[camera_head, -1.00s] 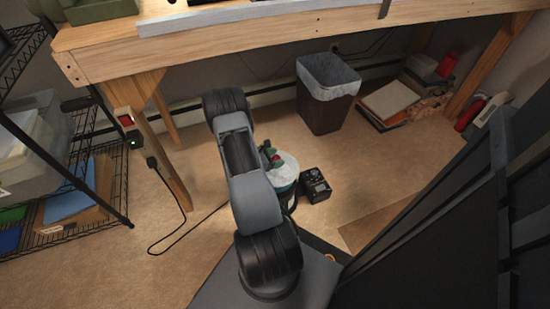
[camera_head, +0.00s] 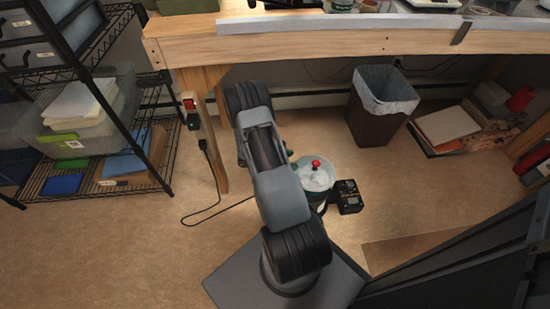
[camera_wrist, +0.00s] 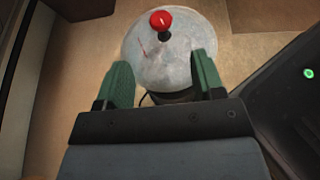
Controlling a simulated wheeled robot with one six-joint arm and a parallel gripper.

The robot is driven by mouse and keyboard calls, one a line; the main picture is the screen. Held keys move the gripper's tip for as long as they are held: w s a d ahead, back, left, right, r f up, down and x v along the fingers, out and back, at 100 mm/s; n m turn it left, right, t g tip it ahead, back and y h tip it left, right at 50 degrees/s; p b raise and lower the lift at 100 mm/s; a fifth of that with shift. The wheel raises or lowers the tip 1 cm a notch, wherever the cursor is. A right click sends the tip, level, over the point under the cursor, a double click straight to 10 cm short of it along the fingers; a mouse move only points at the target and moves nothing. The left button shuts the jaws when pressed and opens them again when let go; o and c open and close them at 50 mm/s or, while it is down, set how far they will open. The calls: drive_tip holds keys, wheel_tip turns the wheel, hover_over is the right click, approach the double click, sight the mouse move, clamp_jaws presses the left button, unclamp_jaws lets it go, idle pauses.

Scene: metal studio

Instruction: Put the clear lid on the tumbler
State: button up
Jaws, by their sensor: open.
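The clear lid (camera_head: 318,176) is a pale, round, see-through disc with a red knob (camera_head: 316,163). In the head view it lies over the top of the tumbler (camera_head: 317,203), a dark-based round body on the floor that my arm partly covers. I cannot tell if the lid is fully seated. In the wrist view the lid (camera_wrist: 165,62) fills the upper middle, and its red knob (camera_wrist: 161,20) on a black stem stands beyond my fingertips. My gripper (camera_wrist: 162,65) is open and empty, its green fingers apart over the lid's near part, clear of the knob.
A black control box (camera_head: 348,196) stands beside the tumbler on the right. A waste bin (camera_head: 380,115) is farther back under the wooden bench (camera_head: 330,45). A wire shelf (camera_head: 105,165) and a floor cord (camera_head: 205,190) are to the left.

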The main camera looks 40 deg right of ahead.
drive_tip(key=w+a+r+m+y, duration=0.2)
drive_tip(key=a+r+m+y, duration=0.15)
drive_tip(key=a+r, duration=0.4)
drive_tip(key=s+a+r+m+t+y, duration=0.2)
drive_tip(key=a+r+m+t+y, duration=0.2)
drive_tip(key=a+r, duration=0.6)
drive_tip(key=s+a+r+m+t+y, duration=0.3)
drive_tip(key=a+r+t, duration=0.3)
drive_tip(key=a+r, duration=0.3)
drive_tip(key=shift+a+r+m+y, duration=0.35)
drive_tip(key=shift+a+m+y, duration=0.15)
drive_tip(key=shift+a, duration=0.7)
drive_tip(key=shift+s, duration=0.1)
